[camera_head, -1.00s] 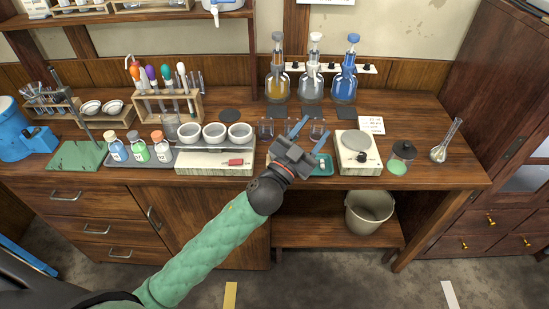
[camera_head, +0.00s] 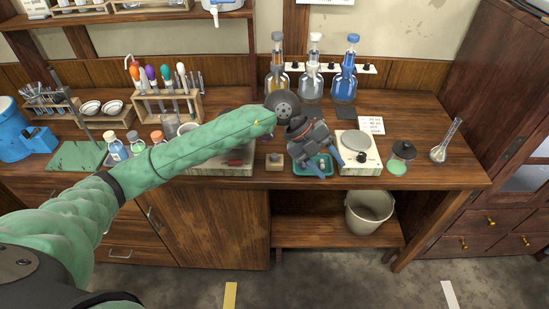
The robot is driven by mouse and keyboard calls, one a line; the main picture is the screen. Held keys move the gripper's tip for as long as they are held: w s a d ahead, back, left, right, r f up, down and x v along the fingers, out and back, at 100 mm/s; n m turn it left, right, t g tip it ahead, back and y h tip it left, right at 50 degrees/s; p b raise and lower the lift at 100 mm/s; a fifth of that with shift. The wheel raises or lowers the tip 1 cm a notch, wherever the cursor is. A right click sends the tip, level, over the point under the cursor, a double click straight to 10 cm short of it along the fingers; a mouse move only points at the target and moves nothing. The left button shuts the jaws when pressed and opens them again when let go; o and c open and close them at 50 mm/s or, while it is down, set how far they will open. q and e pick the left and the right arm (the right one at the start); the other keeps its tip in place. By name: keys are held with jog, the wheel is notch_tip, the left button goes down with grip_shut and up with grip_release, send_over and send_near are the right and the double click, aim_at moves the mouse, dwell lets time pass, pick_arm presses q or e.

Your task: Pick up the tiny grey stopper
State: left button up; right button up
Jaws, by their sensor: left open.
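My left gripper (camera_head: 325,163) is open, with its blue fingers pointing down over the small teal tray (camera_head: 302,171). The fingers and wrist cover much of the tray. I cannot clearly make out a tiny grey stopper there; a small pale spot shows between the fingers, too small to identify. A small wooden block (camera_head: 275,164) with a greyish top stands just left of the tray. My right gripper is not in view.
Three stoppered bottles stand behind, including a blue one (camera_head: 343,84). My left forearm passes over the mortar area and bottle tray.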

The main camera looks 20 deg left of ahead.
pick_arm(q)
jog(key=w+a+f+n+y, duration=0.1)
jog(key=w+a+y, duration=0.3)
jog(key=a, duration=0.4)
jog(key=r+n+t+y, duration=0.1)
jog(key=n+y, duration=0.1)
jog(key=y, duration=0.3)
send_over(274, 155)
jog(key=shift+r, duration=0.15)
jog(key=shift+w+n, duration=0.1)
jog(key=shift+n, duration=0.2)
jog(key=shift+f+p, duration=0.5)
jog(key=shift+f, duration=0.7)
notch_tip(274, 155, down, 4)
jog(key=p, duration=0.3)
jog(key=shift+f, duration=0.65)
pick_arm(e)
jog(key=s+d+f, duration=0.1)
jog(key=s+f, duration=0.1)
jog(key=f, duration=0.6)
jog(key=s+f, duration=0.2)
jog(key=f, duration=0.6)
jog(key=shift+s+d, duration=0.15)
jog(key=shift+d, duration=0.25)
pick_arm(q)
jog(key=shift+c, duration=0.5)
grip_shut()
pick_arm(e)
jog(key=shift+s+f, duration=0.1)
